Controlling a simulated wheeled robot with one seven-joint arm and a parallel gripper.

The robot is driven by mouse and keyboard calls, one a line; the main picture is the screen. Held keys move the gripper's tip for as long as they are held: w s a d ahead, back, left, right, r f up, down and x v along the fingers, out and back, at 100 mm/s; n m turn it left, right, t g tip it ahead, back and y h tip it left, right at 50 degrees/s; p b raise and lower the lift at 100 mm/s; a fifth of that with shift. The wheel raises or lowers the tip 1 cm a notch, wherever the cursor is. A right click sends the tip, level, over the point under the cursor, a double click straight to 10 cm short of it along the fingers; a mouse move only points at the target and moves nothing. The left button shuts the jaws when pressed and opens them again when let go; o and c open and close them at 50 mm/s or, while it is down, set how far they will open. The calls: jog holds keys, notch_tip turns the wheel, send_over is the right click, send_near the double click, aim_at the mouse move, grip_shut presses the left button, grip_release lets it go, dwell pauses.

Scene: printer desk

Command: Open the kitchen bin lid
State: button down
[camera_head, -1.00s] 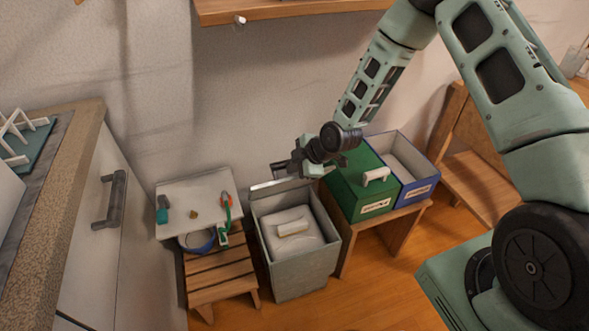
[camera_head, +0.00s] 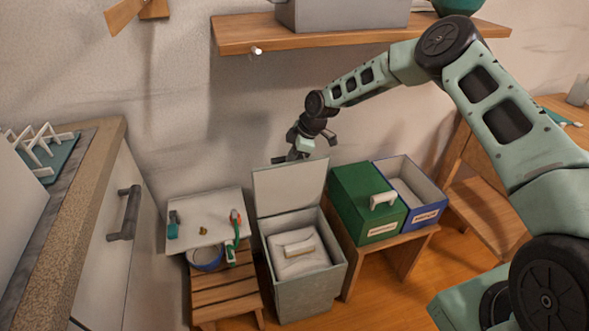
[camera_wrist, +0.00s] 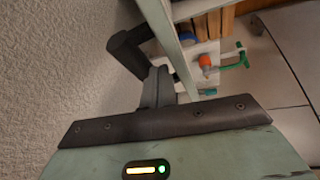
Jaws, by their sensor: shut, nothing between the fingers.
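The kitchen bin (camera_head: 305,292) is a grey box on the floor, with a pale inner piece bearing a light handle (camera_head: 299,248) inside it. Its grey lid (camera_head: 289,190) stands raised, close to upright, at the back of the bin. My gripper (camera_head: 291,158) is at the lid's top edge, by the wall and partly behind the lid. I cannot tell if it touches the lid. In the wrist view the dark fingers (camera_wrist: 152,75) are shut and hold nothing.
A wooden stool (camera_head: 225,293) and a white tray (camera_head: 203,230) with small items stand left of the bin. Green (camera_head: 365,205) and blue (camera_head: 432,205) boxes sit on a bench at right. A shelf (camera_head: 365,33) is above; a counter (camera_head: 105,150) is at left.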

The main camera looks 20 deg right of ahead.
jog(key=shift+w+b, duration=0.75)
jog(key=shift+w, duration=0.65)
jog(key=shift+w+r, duration=0.1)
jog(key=shift+w, duration=0.1)
